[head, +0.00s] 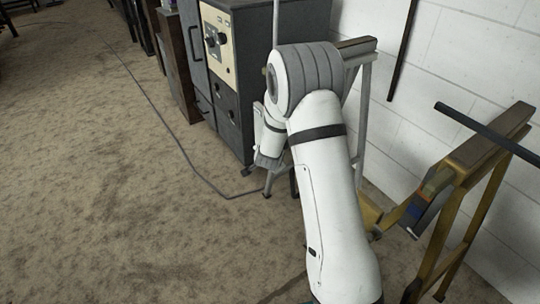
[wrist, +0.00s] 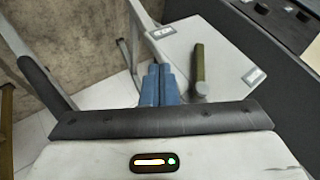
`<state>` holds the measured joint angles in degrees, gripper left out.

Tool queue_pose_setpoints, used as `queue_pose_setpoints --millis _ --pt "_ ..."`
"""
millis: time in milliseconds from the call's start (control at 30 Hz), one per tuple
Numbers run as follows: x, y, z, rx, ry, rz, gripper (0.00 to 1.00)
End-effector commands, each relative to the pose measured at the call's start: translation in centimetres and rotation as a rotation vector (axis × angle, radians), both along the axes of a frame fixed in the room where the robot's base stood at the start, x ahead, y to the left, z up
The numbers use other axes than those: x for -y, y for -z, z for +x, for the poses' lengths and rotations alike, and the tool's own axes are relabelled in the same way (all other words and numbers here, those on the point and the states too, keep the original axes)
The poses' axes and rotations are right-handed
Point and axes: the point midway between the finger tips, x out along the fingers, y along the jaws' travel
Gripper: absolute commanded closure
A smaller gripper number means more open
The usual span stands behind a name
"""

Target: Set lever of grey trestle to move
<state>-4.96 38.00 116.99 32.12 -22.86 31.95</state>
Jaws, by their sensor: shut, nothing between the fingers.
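The grey trestle (head: 360,110) stands by the white wall in the head view, largely hidden behind my arm. In the wrist view a light grey plate (wrist: 215,50) carries a lever (wrist: 198,65) with an olive-brown handle and a round grey end. A small label sits at the plate's upper left and another at its lower right; I cannot read them. My gripper (wrist: 158,84) shows two blue fingers, shut and empty, just left of the lever, with a narrow gap in the picture. In the head view its fingertips cannot be made out.
A dark cabinet (head: 226,100) with a cream control panel stands close left of the trestle. A yellow trestle (head: 475,165) with a dark bar stands at the right. A cable (head: 165,125) runs over the carpet. The floor at left is open.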

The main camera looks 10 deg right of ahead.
Motion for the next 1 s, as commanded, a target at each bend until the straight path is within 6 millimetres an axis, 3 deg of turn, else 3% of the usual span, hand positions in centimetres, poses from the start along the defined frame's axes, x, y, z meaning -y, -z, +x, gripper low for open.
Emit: queue_pose_setpoints --millis 367,567,767,1000 --pt "-0.1 -0.3 -0.2 -0.003 -0.008 0.0 1.0" --pt "-1.1 -3.9 -2.5 -0.069 -0.13 -0.01 1.0" --pt "-2.3 -10.0 -9.6 -0.22 -0.395 -0.067 1.0" --pt "-1.9 -15.3 -21.3 -0.428 -0.707 -0.18 1.0"
